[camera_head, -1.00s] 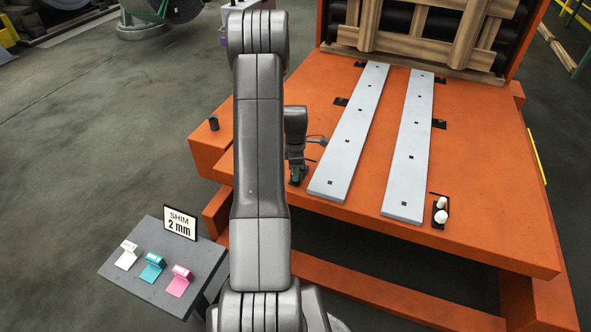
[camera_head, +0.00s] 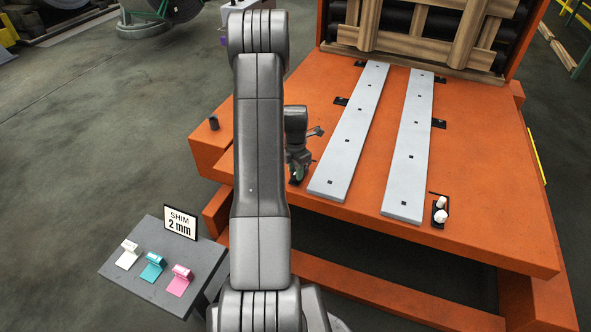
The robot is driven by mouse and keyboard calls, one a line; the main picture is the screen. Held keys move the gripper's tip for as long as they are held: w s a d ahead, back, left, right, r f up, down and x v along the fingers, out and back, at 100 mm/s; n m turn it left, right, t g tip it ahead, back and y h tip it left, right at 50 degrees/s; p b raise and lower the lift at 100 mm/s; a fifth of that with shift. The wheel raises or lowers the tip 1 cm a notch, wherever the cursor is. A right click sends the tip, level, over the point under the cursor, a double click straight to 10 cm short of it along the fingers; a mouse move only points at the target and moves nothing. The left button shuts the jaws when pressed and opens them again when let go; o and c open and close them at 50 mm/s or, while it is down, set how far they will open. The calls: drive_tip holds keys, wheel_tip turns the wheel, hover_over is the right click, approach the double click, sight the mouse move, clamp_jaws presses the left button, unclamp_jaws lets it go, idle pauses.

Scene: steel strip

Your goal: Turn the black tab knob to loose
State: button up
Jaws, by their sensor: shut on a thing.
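My gripper (camera_head: 297,177) points down at the orange table's near left part, just left of the left pale strip's near end. It is shut on the black tab knob, which is mostly hidden by the fingers and by my arm in front. Only a little dark shape shows at the fingertips, on the table top, so the tab's angle cannot be read. A small grey part on my wrist sticks out to the right, towards the left pale strip.
Two pale strips, left (camera_head: 349,130) and right (camera_head: 409,146), lie on the orange table (camera_head: 480,185). Black clamps sit beside them. A black plate with white knobs (camera_head: 440,216) is at right. A grey stand (camera_head: 147,278) holds coloured shims and a "SHIM 2 mm" sign (camera_head: 180,222).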

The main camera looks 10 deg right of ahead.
sight(295, 172)
idle(0.3)
drive_tip(key=o, duration=1)
drive_tip(key=shift+c, duration=0.2)
wheel_tip(295, 172, up, 14)
drive_tip(key=p, duration=0.3)
drive_tip(key=shift+f, duration=0.1)
wheel_tip(295, 172, down, 14)
drive_tip(key=b, duration=0.3)
